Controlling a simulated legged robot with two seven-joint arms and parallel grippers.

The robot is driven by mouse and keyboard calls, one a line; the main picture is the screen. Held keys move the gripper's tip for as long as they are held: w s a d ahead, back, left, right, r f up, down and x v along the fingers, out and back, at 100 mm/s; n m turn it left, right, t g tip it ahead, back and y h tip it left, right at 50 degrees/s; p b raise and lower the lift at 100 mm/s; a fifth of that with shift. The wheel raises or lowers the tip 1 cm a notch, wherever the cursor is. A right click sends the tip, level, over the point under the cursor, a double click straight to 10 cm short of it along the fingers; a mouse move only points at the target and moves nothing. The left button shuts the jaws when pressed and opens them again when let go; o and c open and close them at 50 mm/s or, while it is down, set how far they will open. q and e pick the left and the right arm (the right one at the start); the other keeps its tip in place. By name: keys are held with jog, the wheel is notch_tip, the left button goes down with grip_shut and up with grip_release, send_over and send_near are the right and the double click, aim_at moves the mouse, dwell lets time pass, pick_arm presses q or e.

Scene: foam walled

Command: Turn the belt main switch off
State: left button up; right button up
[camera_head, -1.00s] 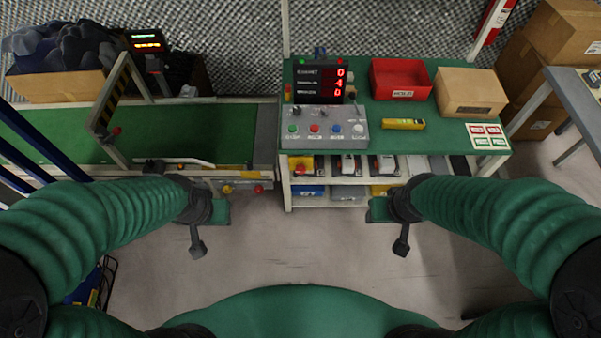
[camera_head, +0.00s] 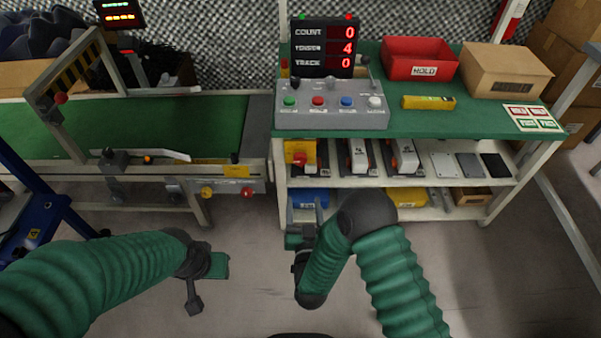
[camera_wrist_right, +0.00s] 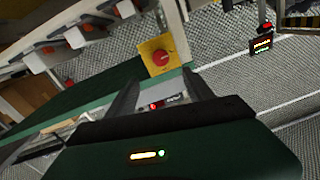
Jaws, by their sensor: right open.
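A yellow box with a round red knob (camera_head: 298,153) is mounted at the left end of the bench's shelf, under the control panel; I take it as the belt main switch, though no label is readable. It also shows in the right wrist view as a yellow plate with a red knob (camera_wrist_right: 160,56), beyond the fingertips. My right gripper (camera_head: 308,226) is below this box, apart from it. Its two fingers (camera_wrist_right: 160,88) are spread with nothing between them. My left gripper (camera_head: 208,266) hangs in front of the conveyor; its fingers cannot be made out.
The green conveyor (camera_head: 190,125) carries a yellow knob (camera_head: 207,192) and a red knob (camera_head: 247,193) on its front. A grey button panel (camera_head: 333,103), red bin (camera_head: 418,60) and cardboard box (camera_head: 505,72) stand on the bench. Floor in front is clear.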

aim_at(300, 162)
jog(key=w+b, duration=0.2)
jog(key=w, duration=0.3)
jog(key=w+b, duration=0.2)
jog(key=w, duration=0.3)
jog(key=w+b, duration=0.1)
jog(key=w, duration=0.4)
jog(key=shift+w+a+b, duration=0.1)
jog(key=shift+a+b, duration=0.3)
jog(key=shift+w, duration=0.35)
jog(key=shift+r, duration=0.1)
grip_shut()
